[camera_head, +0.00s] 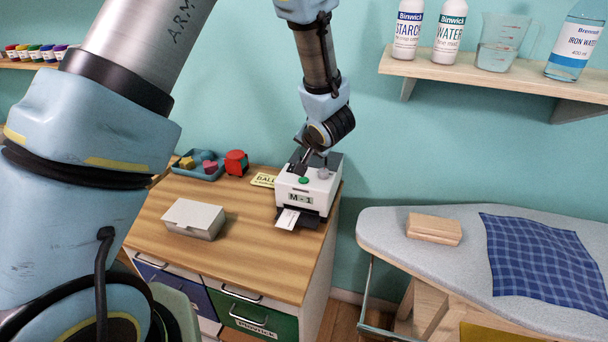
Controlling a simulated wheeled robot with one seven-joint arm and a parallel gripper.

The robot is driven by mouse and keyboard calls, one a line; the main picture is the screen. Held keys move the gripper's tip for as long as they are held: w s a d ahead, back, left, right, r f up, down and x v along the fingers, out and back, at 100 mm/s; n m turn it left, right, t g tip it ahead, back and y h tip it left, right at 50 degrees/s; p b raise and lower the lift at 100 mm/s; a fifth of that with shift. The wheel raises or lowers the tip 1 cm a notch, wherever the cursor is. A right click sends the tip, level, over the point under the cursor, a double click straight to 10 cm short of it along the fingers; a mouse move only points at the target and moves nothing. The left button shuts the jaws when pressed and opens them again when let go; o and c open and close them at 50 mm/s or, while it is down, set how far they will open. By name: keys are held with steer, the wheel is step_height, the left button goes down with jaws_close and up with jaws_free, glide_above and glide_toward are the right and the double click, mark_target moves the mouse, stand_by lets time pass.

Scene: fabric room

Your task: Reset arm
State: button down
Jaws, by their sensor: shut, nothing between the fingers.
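My arm reaches from the left foreground and comes down from the top middle. My gripper (305,160) points down at the white machine marked M-1 (295,197), over its top next to the green button (304,180). Its fingers look closed, with nothing seen between them. Whether the fingertips touch the machine I cannot tell. A printed white card (287,218) sticks out of the machine's front slot.
A white box (193,218) and a blue tray (183,171) stand on the wooden cabinet top (255,248). An ironing board (390,228) with a blue checked cloth (545,258) is at right. A shelf (480,77) with bottles hangs above it.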

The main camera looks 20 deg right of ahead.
stand_by(0.7)
steer(key=w+a+r+n+g+h+b, duration=0.1)
steer(key=w+a+n, duration=0.1)
steer(key=a, duration=0.4)
steer(key=w+a+r+n+g+h+b, duration=0.1)
steer(key=a+r+g+b, duration=0.1)
steer(key=a, duration=0.5)
steer(key=s+a+n+g+y+b, duration=0.1)
steer(key=s+a+n, duration=0.1)
steer(key=s+a, duration=0.2)
steer(key=s+a+n+g+y, duration=0.1)
steer(key=s+a, duration=0.3)
steer(key=a, duration=0.7)
steer(key=s+a+n+g+y+b, duration=0.1)
steer(key=s+a+n+g, duration=0.1)
steer(key=a, duration=0.6)
steer(key=s+n, duration=0.1)
steer(key=s, duration=0.1)
steer(key=shift+s+a+f+g+b, duration=0.2)
steer(key=shift+s+g+b, duration=0.1)
steer(key=shift+s, duration=0.1)
